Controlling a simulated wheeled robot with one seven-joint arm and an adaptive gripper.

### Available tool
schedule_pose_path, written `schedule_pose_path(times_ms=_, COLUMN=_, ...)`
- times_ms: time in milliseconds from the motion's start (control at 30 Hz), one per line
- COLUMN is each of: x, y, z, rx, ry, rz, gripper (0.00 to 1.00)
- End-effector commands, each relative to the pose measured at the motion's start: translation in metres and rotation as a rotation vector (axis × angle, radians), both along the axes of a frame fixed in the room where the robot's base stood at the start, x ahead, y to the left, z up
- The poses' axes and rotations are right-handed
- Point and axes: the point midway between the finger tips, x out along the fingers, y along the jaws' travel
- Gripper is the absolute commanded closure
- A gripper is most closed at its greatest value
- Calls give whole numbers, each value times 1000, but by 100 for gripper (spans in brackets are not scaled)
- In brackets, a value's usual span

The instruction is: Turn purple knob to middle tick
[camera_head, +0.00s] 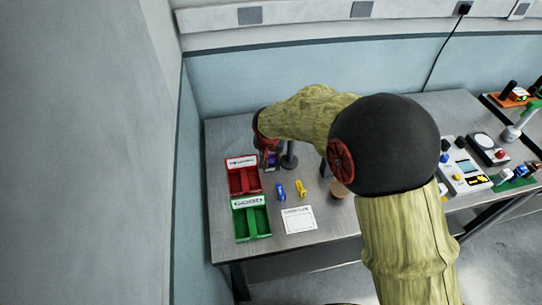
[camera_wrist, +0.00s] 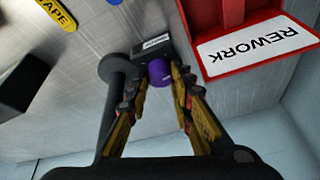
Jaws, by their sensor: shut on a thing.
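The purple knob (camera_wrist: 160,74) shows in the wrist view between the fingers of my gripper (camera_wrist: 156,88). The fingers are closed on it from both sides and cover part of it. A small dark box with a white label (camera_wrist: 154,43) is just beyond the knob. No tick marks can be made out, so I cannot tell which way the knob points. In the head view my gripper (camera_head: 270,157) is at the back left of the table, largely hidden by my arm.
A dark post on a round base (camera_wrist: 117,68) stands close beside the knob. The red REWORK bin (camera_wrist: 219,70) is on the other side. On the table (camera_head: 228,136) are a green bin (camera_head: 250,217), blue (camera_head: 281,192) and yellow (camera_head: 301,188) pieces and a white card (camera_head: 299,220).

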Motion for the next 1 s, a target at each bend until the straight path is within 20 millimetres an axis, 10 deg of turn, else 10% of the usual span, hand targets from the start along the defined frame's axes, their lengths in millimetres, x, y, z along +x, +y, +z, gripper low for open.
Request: schedule_pose_path(times_ms=1000, x=3, y=6, z=0, rx=1, ry=-2, rz=-877, gripper=100)
